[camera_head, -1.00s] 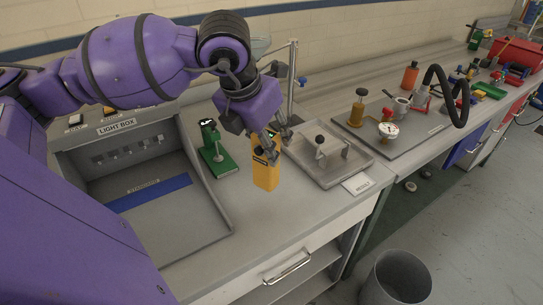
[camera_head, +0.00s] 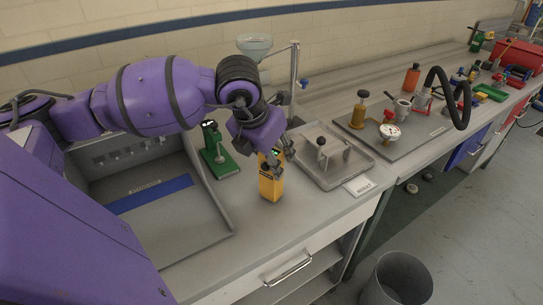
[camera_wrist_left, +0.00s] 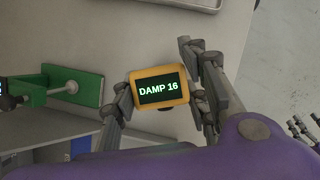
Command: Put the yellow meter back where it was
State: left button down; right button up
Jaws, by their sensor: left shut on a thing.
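The yellow meter (camera_head: 270,187) is upright above or on the bench top, between the green stand and the grey plate fixture; I cannot tell if its base touches the bench. My left gripper (camera_head: 271,154) is shut on its upper part. In the left wrist view the meter (camera_wrist_left: 158,73) sits between the two fingers of my left gripper (camera_wrist_left: 157,100), and its screen reads "DAMP 16". At the right edge of that view, grey finger parts, apparently my right gripper (camera_wrist_left: 301,130), show only in part; the head view does not show it.
A green stand (camera_head: 222,166) stands left of the meter. The grey plate fixture (camera_head: 330,170) and a "RESULT" card (camera_head: 359,186) lie right. The light box (camera_head: 165,222) is at the left. A bin (camera_head: 398,280) stands on the floor. Bench in front of the meter is clear.

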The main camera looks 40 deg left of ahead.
pick_arm(q)
jog(key=c, duration=1)
grip_release()
jog(key=shift+s+r, duration=0.1)
jog(key=shift+r, duration=0.35)
jog(key=p+v, duration=0.1)
jog(key=v, duration=1)
jog(key=shift+s+r, duration=0.1)
jog(key=shift+r, duration=0.05)
